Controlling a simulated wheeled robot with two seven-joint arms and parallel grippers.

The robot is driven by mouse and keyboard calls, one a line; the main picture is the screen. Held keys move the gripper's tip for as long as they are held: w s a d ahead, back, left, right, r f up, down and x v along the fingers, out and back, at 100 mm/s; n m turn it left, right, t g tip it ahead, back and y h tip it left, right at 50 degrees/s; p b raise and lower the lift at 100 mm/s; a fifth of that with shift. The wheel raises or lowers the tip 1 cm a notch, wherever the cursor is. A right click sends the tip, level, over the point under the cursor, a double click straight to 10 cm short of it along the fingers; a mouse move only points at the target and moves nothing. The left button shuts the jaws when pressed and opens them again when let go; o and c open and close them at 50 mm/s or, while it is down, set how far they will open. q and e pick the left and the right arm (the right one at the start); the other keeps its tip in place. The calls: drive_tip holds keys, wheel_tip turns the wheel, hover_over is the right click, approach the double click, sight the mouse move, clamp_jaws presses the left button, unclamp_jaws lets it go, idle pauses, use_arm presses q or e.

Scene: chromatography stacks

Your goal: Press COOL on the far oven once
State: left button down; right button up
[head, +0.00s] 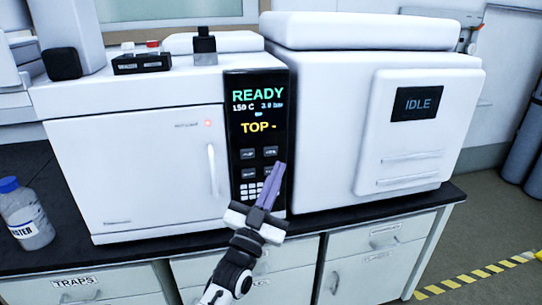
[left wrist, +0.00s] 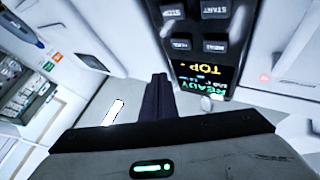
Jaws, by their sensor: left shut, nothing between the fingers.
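A white oven (head: 135,165) has a black control panel (head: 257,125) on its right side. Its screen reads READY, 150 C and TOP -. Below are two rows of small dark buttons (head: 247,154) and a keypad (head: 249,190); I cannot make out a COOL label for certain. The panel also shows upside down in the left wrist view (left wrist: 207,75). My left gripper (head: 279,167) is shut and empty, its purple fingers pointing up in front of the panel's lower right edge, partly covering the lower right button. I cannot tell whether the tips touch. My right gripper is out of view.
A white unit (head: 345,130) with a screen (head: 418,104) reading IDLE stands just right of the panel. A blue-capped bottle (head: 25,215) is on the dark bench at left. Drawers (head: 85,284) lie below. Floor is open at right, with yellow-black tape (head: 480,273).

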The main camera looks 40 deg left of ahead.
sight(276, 147)
use_arm(q)
drive_tip(key=shift+w+a+b, duration=0.6)
drive_tip(key=shift+w+a, duration=1)
drive_tip(key=shift+a, duration=0.25)
drive_tip(key=shift+a, duration=0.1)
idle(0.6)
drive_tip(key=shift+w+a, duration=0.2)
drive_tip(key=shift+w, duration=0.05)
drive_tip(key=shift+w+a, duration=0.3)
drive_tip(key=shift+a, duration=0.05)
idle(0.8)
drive_tip(key=shift+s+d, duration=0.6)
drive_tip(key=shift+d, duration=0.05)
drive_tip(key=shift+p, duration=0.3)
